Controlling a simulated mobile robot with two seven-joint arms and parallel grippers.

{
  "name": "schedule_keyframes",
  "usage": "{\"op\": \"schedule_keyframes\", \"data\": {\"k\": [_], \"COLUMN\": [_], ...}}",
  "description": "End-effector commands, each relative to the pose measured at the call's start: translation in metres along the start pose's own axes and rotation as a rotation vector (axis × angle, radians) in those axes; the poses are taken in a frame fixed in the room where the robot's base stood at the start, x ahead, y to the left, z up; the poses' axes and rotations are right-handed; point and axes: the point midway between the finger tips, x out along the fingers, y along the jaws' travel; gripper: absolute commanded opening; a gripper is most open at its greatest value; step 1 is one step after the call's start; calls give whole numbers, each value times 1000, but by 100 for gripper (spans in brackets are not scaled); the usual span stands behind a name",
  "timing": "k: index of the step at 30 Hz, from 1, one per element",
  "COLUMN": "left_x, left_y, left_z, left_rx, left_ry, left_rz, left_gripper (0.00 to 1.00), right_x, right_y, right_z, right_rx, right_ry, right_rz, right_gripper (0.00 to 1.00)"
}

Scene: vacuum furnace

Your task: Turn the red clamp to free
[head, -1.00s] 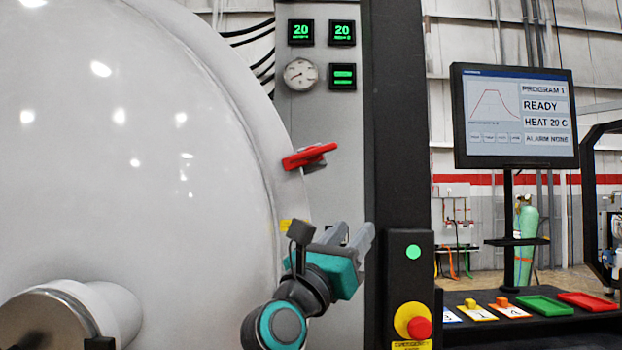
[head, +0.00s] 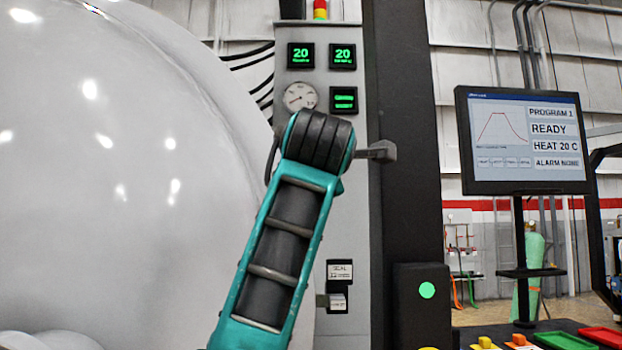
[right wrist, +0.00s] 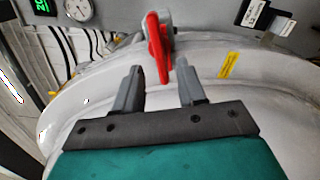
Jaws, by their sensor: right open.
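The red clamp (right wrist: 155,45) shows in the right wrist view at the rim of the large pale furnace door (right wrist: 100,85). Its red lever points toward my right gripper (right wrist: 161,80), with its lower end in the gap between the two fingertips. The gripper is open, with clear gaps to the lever; I cannot tell whether anything touches. My left gripper is not in view.
A panel (head: 349,190) with displays and a gauge (head: 299,96) stands behind the arm. A dark post (head: 405,190) is to its right, then a monitor (head: 527,140) reading READY. A yellow label (right wrist: 229,65) is on the door rim.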

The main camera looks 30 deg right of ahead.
Motion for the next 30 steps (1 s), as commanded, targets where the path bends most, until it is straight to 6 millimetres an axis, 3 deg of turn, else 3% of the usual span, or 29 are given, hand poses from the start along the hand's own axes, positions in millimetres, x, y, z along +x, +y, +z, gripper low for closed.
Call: {"op": "schedule_keyframes", "data": {"k": [6,12,25,30], "left_x": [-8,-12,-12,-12], "left_y": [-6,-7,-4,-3], "left_z": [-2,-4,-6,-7], "left_rx": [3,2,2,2], "left_ry": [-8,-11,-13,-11], "left_rz": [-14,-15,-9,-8], "left_gripper": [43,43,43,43], "right_x": [47,74,83,83], "right_y": [2,1,0,0], "right_z": [1,1,0,0], "right_rx": [-4,-3,-2,-2], "right_ry": [-2,-3,-2,-2], "right_rz": [-3,-1,0,0], "right_gripper": [40,40,40,24]}}
